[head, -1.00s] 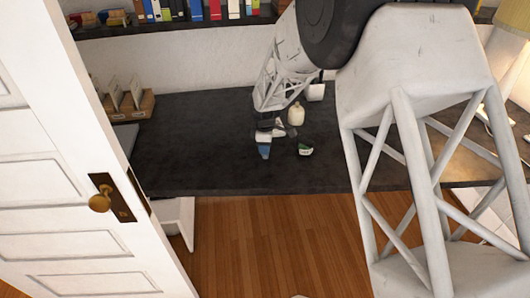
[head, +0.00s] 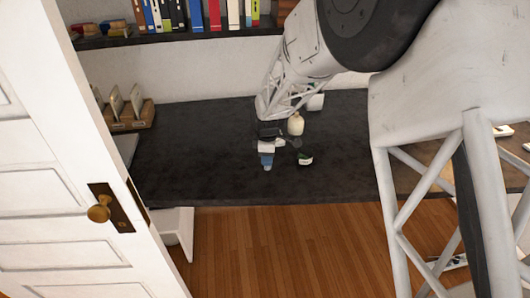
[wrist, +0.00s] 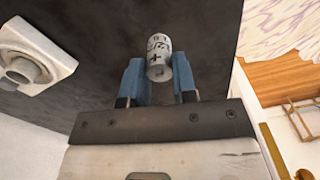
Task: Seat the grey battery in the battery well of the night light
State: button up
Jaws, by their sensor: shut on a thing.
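My gripper (wrist: 158,84) has two blue fingers, shut on the grey battery (wrist: 158,55). The battery's printed side and a plus mark show in the wrist view, and it stands out past the fingertips. A pale square body with a raised ring and round recess, apparently the night light (wrist: 38,48), is at the left of the wrist view, apart from the battery. In the head view my gripper (head: 266,162) is above the dark desk. The battery cannot be made out there, and I cannot tell which small pale object is the night light.
On the dark desk (head: 190,160) stand a cream rounded object (head: 296,124) and a small dark green and white object (head: 305,159), both close to my gripper. A wooden holder (head: 130,117) is at the back left. The desk's left half is largely clear.

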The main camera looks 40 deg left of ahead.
jog(key=s+d+r, duration=0.1)
jog(key=s+d, duration=0.6)
jog(key=d, duration=0.1)
jog(key=shift+s, duration=0.25)
jog(key=shift+d, duration=0.1)
jog(key=shift+w+r, duration=0.1)
dwell(0.5)
jog(key=w+a+r, duration=0.1)
jog(key=w+a, duration=0.3)
jog(key=w, duration=0.2)
jog(key=w+a+r+n, duration=0.1)
jog(key=w+a+r, duration=0.1)
jog(key=w, duration=0.5)
jog(key=shift+w+a+n, duration=0.3)
jog(key=shift+a, duration=0.55)
jog(key=shift+r, duration=0.1)
jog(key=shift+w+a+f, duration=0.25)
jog(key=shift+w+a, duration=1.6)
jog(key=shift+w, duration=0.05)
jog(key=shift+w+a+f, duration=0.25)
jog(key=shift+w+a, duration=1.65)
jog(key=shift+w+a+f, duration=0.25)
jog(key=shift+w+a, duration=1.6)
jog(key=shift+w, duration=0.05)
